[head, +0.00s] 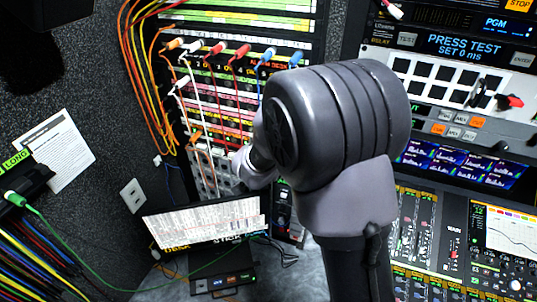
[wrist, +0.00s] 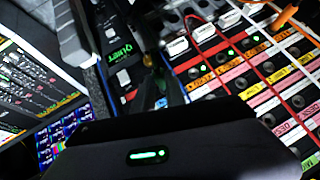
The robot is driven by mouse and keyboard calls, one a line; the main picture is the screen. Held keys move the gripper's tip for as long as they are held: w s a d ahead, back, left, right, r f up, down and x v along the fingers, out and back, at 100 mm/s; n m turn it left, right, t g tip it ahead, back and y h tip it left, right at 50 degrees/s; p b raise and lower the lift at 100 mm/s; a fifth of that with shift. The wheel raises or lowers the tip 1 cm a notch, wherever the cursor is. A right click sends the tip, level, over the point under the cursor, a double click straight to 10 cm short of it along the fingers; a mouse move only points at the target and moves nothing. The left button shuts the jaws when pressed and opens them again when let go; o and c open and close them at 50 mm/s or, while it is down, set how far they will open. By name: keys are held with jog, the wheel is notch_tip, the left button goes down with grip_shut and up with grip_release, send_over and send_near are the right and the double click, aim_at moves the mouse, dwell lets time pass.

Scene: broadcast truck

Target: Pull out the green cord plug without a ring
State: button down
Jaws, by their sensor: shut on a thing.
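A patch bay (head: 215,110) with coloured label strips stands upright in the head view; it also shows in the wrist view (wrist: 262,75). One green plug (head: 15,198) sits at the left by the LONG label, and its green cord (head: 90,282) runs down and across behind my arm. My gripper's dark body (wrist: 160,152) fills the lower wrist view, near the bay's edge. Its jaws are shut on a mostly hidden plug with a small green part (wrist: 147,60), seemingly a green cord plug. Whether it is seated in a jack or carries a ring cannot be told.
White plugs (wrist: 203,33) and an orange plug (wrist: 287,12) with hanging cords crowd close beside my gripper. A monitor (head: 205,222) stands below the bay. Orange cords (head: 135,60) hang at left, and a mixing console (head: 445,235) lies at right.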

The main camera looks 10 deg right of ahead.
jog(key=shift+s+a, duration=0.25)
jog(key=shift+s, duration=0.1)
dwell(0.3)
jog(key=shift+s+a, duration=0.45)
jog(key=shift+s, duration=0.25)
jog(key=shift+s+a, duration=0.4)
jog(key=shift+s, duration=0.3)
jog(key=shift+s+a, duration=0.45)
jog(key=shift+s, duration=0.15)
jog(key=shift+s+a, duration=0.4)
jog(key=shift+s, duration=0.2)
